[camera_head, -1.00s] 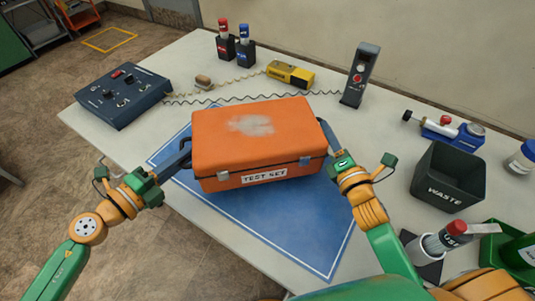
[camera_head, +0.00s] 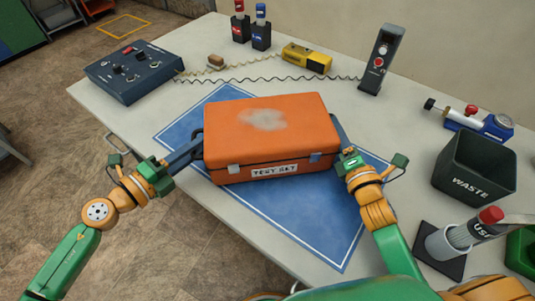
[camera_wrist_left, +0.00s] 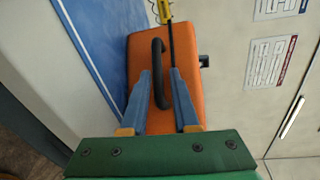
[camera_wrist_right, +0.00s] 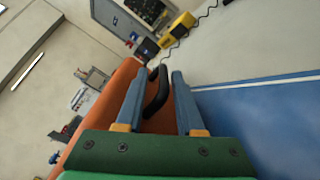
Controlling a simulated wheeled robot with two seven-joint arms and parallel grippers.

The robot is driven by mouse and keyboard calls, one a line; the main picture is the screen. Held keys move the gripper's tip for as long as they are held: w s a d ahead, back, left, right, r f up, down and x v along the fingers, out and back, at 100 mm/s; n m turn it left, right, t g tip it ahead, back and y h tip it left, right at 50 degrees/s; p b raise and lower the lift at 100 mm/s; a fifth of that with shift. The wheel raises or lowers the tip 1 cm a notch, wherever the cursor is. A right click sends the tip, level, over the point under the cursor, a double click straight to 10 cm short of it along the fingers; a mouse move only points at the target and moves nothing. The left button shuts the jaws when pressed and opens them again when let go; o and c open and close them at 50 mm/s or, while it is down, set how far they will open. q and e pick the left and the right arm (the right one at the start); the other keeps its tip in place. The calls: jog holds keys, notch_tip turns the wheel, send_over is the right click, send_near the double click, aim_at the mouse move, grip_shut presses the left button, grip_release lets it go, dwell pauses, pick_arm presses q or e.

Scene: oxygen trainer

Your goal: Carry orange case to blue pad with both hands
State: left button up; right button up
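The orange case (camera_head: 270,130) is shut and upright over the blue pad (camera_head: 290,218), nearer its back part; whether its underside touches the pad is hard to tell. My left gripper (camera_head: 192,147) is at the left-side handle. In the left wrist view, the black handle (camera_wrist_left: 158,72) lies between spread fingers (camera_wrist_left: 160,78), with gaps beside it. My right gripper (camera_head: 340,135) is at the right end, its fingertips partly hidden by the case. In the right wrist view, the right handle (camera_wrist_right: 156,92) lies between spread fingers (camera_wrist_right: 160,80).
A control box (camera_head: 130,72) stands at the back left. A yellow device (camera_head: 306,58) and a dark upright unit (camera_head: 382,60) stand behind the case, with coiled cords between. A waste bin (camera_head: 475,168) and a used-item holder (camera_head: 450,240) are at the right. The pad's front is clear.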

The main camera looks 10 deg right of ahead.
pick_arm(q)
jog(key=shift+o, duration=0.5)
jog(key=shift+r, duration=0.15)
pick_arm(e)
jog(key=shift+o, duration=0.5)
jog(key=shift+s+d+r, duration=0.1)
jog(key=shift+r, duration=0.05)
pick_arm(q)
jog(key=shift+a, duration=0.1)
jog(key=shift+s+a, duration=0.3)
pick_arm(e)
jog(key=shift+s, duration=0.2)
jog(key=s, duration=1.1)
jog(key=shift+s, duration=0.35)
pick_arm(q)
jog(key=v, duration=1.1)
jog(key=shift+s+r, duration=0.1)
jog(key=shift+s, duration=0.05)
